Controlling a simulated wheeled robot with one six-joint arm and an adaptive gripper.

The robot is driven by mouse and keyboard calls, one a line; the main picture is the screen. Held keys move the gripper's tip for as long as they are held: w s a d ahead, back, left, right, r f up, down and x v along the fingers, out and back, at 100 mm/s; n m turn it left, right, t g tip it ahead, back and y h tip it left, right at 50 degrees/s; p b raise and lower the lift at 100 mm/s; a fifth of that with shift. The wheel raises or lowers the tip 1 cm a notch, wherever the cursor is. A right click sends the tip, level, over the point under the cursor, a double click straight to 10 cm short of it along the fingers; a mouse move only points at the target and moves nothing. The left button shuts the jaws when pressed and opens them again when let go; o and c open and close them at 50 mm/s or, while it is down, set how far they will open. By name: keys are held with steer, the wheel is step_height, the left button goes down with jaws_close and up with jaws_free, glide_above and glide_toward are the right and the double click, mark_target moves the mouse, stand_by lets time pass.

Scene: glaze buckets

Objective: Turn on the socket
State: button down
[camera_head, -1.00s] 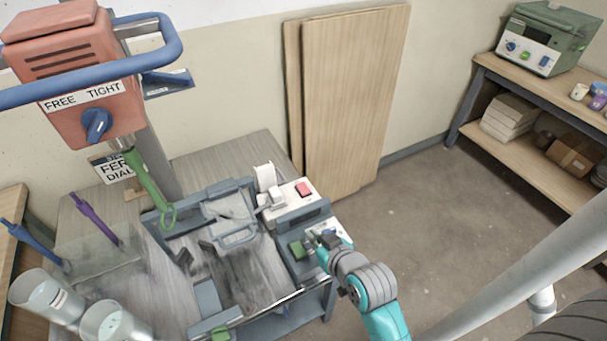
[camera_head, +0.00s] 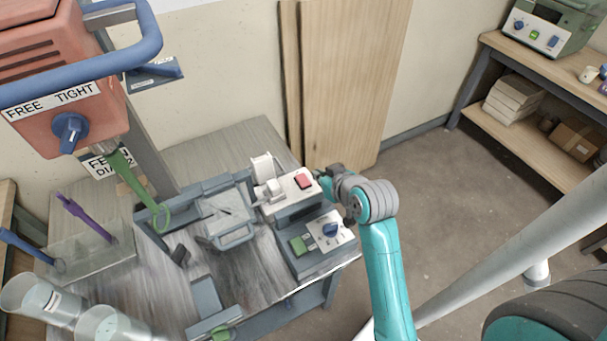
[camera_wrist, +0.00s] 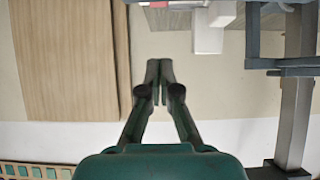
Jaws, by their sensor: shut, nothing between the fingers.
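The socket (camera_head: 290,189) is a pale block with a red rocker switch (camera_head: 303,181) on top, at the right rear of the bench. A white plug (camera_head: 273,188) sits at its left side. I cannot tell whether the switch is on or off. My gripper (camera_head: 322,180) is just right of the socket in the head view, apparently apart from the switch, with its tips partly hidden by its own body. In the wrist view my gripper (camera_wrist: 159,68) shows its two fingers together and empty. A white block, perhaps the plug (camera_wrist: 208,38), shows at the top there.
A lower panel with a blue knob (camera_head: 331,230) and a green button (camera_head: 299,245) stands in front of the socket. Wooden boards (camera_head: 345,80) lean on the wall behind. A red machine (camera_head: 60,70) overhangs the left. Open floor lies to the right.

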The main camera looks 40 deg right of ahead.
glide_above(303, 180)
steer(key=f, duration=0.6)
steer(key=shift+s+a, duration=0.2)
steer(key=shift+s, duration=0.2)
step_height(303, 180, down, 2)
steer(key=shift+w+f, duration=0.1)
steer(key=shift+f, duration=0.05)
steer(key=shift+w+d+f, duration=0.1)
steer(key=shift+f, duration=0.6)
steer(key=shift+w+f, duration=0.2)
steer(key=shift+f, duration=0.1)
steer(key=shift+s, duration=0.2)
